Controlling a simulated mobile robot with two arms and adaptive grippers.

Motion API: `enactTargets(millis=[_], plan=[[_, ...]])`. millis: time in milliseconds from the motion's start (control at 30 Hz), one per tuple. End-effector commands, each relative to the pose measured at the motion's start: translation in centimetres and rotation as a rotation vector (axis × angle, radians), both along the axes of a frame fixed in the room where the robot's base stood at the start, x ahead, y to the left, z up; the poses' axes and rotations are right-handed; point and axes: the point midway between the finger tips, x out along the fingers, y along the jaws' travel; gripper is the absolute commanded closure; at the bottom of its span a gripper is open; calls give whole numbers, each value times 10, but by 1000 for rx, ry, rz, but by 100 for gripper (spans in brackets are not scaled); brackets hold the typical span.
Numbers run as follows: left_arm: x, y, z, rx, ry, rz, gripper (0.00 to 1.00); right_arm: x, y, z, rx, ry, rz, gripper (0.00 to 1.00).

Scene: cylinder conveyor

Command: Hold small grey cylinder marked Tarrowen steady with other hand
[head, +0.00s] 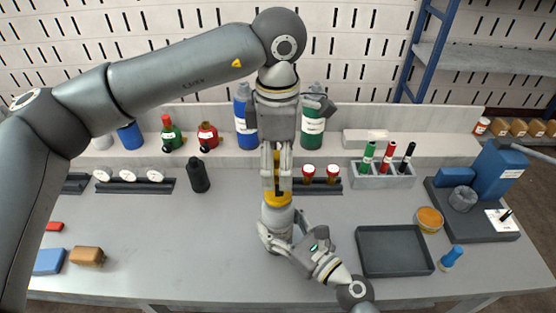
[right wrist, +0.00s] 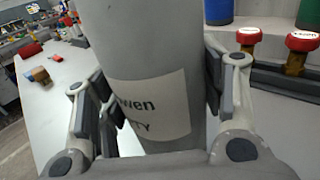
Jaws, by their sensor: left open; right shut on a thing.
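A grey cylinder (head: 278,217) stands upright at the middle of the bench; its label in the right wrist view (right wrist: 155,107) shows only "wen" and "TY". A yellow top part (head: 277,199) sits at its upper end. My right gripper (head: 280,236) is shut around the cylinder's body, with its fingers on both sides; the right wrist view shows this close up. My left gripper (head: 277,180) comes from above and is open, its fingers on either side of the yellow part. I cannot tell whether they touch it.
A dark empty tray (head: 393,250) and an orange dish (head: 429,219) are to the right. A grey rack (head: 382,180) holds coloured markers. A black bottle (head: 198,173) stands left. Bottles line the rear shelf. The bench at front left of centre is clear.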

Motion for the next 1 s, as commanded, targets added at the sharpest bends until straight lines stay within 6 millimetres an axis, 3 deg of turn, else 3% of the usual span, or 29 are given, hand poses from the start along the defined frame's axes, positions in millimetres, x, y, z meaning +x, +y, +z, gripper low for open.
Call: enactTargets(millis=[333,700,1000], plan=[[0,0,-2,0,1,2,36,0,0,0,0,0,0,66],[0,0,-23,0,1,3,36,0,0,0,1,1,0,66],[0,0,-25,0,0,3,36,0,0,0,1,1,0,66]])
